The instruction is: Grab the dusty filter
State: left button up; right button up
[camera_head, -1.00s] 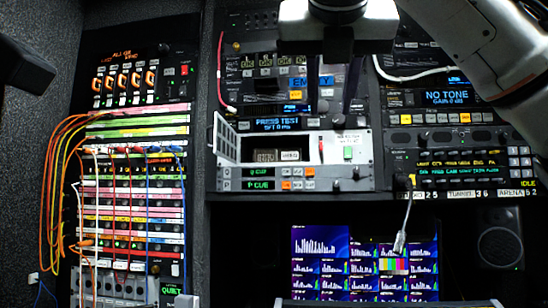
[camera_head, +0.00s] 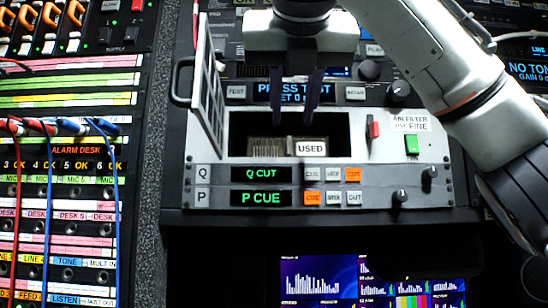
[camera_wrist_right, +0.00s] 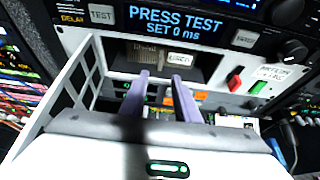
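The dusty filter (camera_head: 266,146), a grey-brown pleated block beside a white "USED" label (camera_head: 311,148), sits inside a dark slot in the grey panel. It also shows in the right wrist view (camera_wrist_right: 147,54), past my fingers. The slot's grille door (camera_head: 207,88) stands open at the left. My right gripper (camera_head: 297,102) is open and empty, its two dark fingers pointing down at the upper part of the slot. In the right wrist view the fingers (camera_wrist_right: 160,75) are apart, with the filter and label beyond them. My left gripper is out of view.
A red switch (camera_head: 374,128) and a green button (camera_head: 411,144) sit right of the slot, by a label reading "USE FINE". Patch cables (camera_head: 48,150) hang at the left. Screens (camera_head: 320,282) glow underneath.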

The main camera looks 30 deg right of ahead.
aim_at(290, 148)
jog(key=x, duration=0.9)
jog(key=shift+f+p, duration=0.15)
jog(key=shift+p, duration=0.2)
jog(key=shift+s, duration=0.1)
jog(key=shift+c, duration=0.2)
grip_shut()
